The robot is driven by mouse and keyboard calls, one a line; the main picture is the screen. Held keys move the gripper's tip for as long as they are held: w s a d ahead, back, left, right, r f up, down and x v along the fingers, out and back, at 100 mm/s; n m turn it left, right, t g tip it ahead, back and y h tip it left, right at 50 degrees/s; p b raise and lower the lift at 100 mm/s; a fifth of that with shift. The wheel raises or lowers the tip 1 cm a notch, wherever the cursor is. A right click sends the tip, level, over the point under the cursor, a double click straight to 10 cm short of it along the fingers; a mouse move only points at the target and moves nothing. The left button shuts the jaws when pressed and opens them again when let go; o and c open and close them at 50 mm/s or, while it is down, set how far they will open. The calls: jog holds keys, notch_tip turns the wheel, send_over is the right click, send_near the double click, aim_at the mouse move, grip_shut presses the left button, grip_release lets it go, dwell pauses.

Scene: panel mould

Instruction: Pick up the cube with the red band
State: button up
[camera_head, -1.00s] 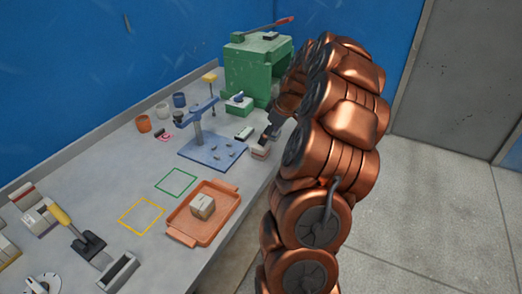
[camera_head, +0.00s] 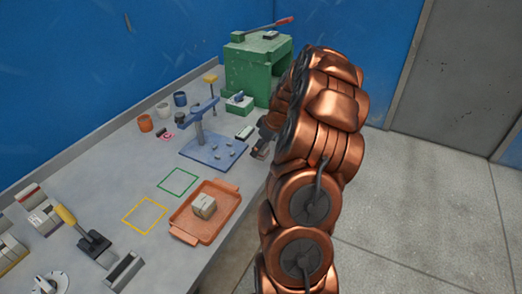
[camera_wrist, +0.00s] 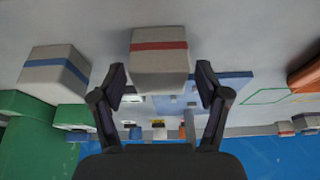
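The cube with the red band (camera_wrist: 160,62) is a pale grey block with a dark red stripe. In the wrist view it stands at top centre, between and slightly beyond my fingertips. My gripper (camera_wrist: 161,80) is open, with one finger on each side of the cube and a narrow gap showing on both sides. In the head view my gripper (camera_head: 263,143) is low near the bench's right edge, partly behind my arm, and the cube is mostly hidden there.
A similar cube with a blue band (camera_wrist: 56,74) stands left in the wrist view. The bench's right edge is close.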

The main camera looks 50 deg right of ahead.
jog(key=c, duration=1.1)
